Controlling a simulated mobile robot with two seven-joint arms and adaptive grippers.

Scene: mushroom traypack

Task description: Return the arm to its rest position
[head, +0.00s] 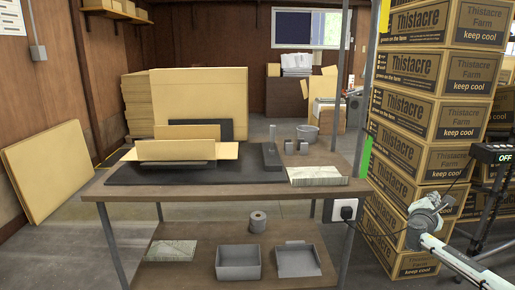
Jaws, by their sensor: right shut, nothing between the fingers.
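My right arm (455,258) comes in at the lower right, in front of the stacked cartons. My right gripper (442,203) is at its upper end, shut and small in view, with nothing seen in it. It is to the right of the workbench (230,196) and apart from it. My left arm and gripper are not in the head view. On the bench, an open cardboard carton (180,150) with raised flaps sits on a dark mat (250,176).
Printed cartons (405,108) stand in a tall stack right of the bench, close behind my right arm. A black stand with an "OFF" display (503,158) is at the right edge. Grey trays (238,262) sit on the lower shelf. Flat cardboard (48,170) leans left.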

